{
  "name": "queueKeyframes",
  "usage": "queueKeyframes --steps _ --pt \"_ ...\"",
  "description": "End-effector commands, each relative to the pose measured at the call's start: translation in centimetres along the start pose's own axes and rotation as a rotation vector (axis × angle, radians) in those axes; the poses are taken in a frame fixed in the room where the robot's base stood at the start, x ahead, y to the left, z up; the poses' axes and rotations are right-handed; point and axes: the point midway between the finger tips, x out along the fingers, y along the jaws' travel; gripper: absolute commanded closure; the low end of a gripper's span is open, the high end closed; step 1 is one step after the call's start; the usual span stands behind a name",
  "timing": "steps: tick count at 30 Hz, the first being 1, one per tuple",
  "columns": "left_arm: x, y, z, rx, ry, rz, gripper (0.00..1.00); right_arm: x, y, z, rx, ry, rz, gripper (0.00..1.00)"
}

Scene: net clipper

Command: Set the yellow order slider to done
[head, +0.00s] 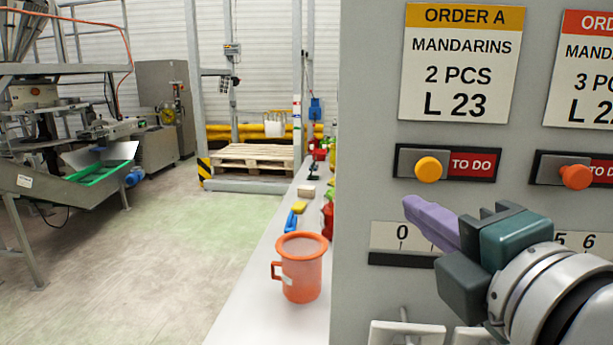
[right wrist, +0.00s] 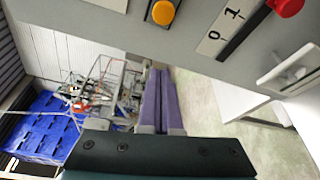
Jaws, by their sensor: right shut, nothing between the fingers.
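The yellow order slider knob (head: 428,169) sits at the left part of its dark track, and the red TO DO label (head: 472,164) shows to its right. It is under the ORDER A card (head: 461,62) on the grey panel. The yellow knob also shows in the right wrist view (right wrist: 163,12), at the top. My right gripper (head: 408,204) is shut and empty, its purple fingers just below and left of the yellow knob, apart from it in the picture. In the right wrist view the shut fingers (right wrist: 158,72) point up the picture. My left gripper is not in view.
A second slider with an orange-red knob (head: 576,177) is to the right. A number scale (head: 402,237) lies below the yellow slider, partly behind my right gripper. An orange mug (head: 301,267) stands on the white counter (head: 251,309) left of the panel. Open floor lies further left.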

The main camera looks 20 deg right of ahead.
Motion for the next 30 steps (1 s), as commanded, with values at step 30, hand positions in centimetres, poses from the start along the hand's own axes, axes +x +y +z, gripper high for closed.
queueKeyframes --steps 30 --pt "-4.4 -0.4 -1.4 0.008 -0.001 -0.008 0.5 8.2 0.0 3.8 0.002 0.0 -0.001 1.0"
